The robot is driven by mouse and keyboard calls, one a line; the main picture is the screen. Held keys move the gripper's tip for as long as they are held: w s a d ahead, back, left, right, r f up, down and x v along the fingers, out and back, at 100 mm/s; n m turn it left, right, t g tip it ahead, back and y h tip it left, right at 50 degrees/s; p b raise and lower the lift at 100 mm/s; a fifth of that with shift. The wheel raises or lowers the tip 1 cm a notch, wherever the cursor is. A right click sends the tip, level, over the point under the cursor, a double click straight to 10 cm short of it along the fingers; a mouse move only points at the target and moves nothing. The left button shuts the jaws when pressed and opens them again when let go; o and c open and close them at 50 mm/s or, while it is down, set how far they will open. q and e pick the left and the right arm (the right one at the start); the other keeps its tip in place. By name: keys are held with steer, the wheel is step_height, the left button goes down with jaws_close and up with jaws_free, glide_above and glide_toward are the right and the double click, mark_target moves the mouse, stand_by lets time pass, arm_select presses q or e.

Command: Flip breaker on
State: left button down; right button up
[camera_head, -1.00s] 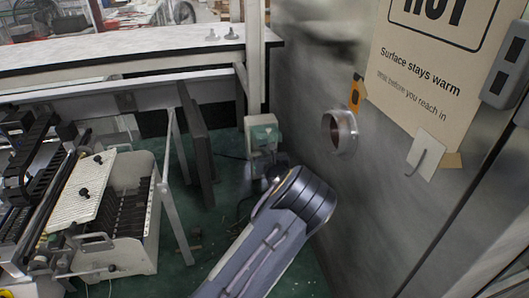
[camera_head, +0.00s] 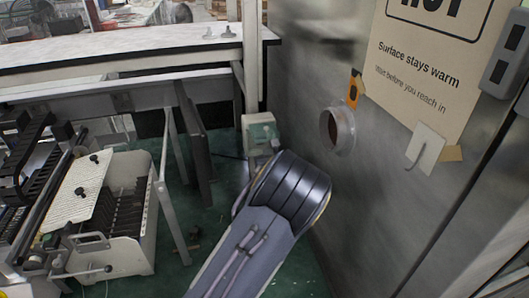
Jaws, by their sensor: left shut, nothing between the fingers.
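A small pale green-grey box (camera_head: 261,128) is fixed low on a post in the middle of the view. It may be the breaker, but I cannot make out a lever or its position. My left arm (camera_head: 287,190) rises from the bottom, its dark rounded wrist in front of and just below the box. My left gripper lies beyond the wrist, mostly hidden by it; it is shut and empty. I cannot tell whether it touches the box. My right gripper is not in view.
A metal wall on the right carries a round port (camera_head: 338,130), a warning sign (camera_head: 432,62), a white plate with a hook (camera_head: 425,147) and a grey two-slot fitting (camera_head: 506,60). A white bench (camera_head: 120,48) and a slotted machine (camera_head: 115,215) stand left.

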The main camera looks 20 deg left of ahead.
arm_select(q)
steer(key=v, duration=0.2)
steer(key=shift+s+d, duration=0.15)
steer(key=shift+s, duration=0.05)
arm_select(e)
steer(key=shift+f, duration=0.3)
arm_select(q)
steer(key=s+a+f+n+g+h, duration=0.15)
steer(key=s+a+n+g, duration=0.3)
steer(key=s+n, duration=0.55)
steer(key=s+a+n+g+h, duration=0.2)
steer(key=s+a+n+g, duration=0.25)
steer(key=s+n, duration=0.5)
steer(key=s+d+r+n+t+h, duration=0.1)
steer(key=s+d+n+h, duration=0.3)
steer(key=s+d, duration=0.4)
steer(key=s+d+r+n+t+h, duration=0.1)
steer(key=s+d+r+n+h, duration=0.3)
steer(key=s, duration=1)
steer(key=d+n+h, duration=0.1)
steer(key=d+n, duration=0.2)
steer(key=d, duration=0.1)
steer(key=shift+s+r, duration=0.2)
steer(key=shift+s, duration=0.1)
steer(key=shift+w+a+t+h, duration=0.1)
steer(key=shift+t+h, duration=0.2)
steer(key=shift+h, duration=0.05)
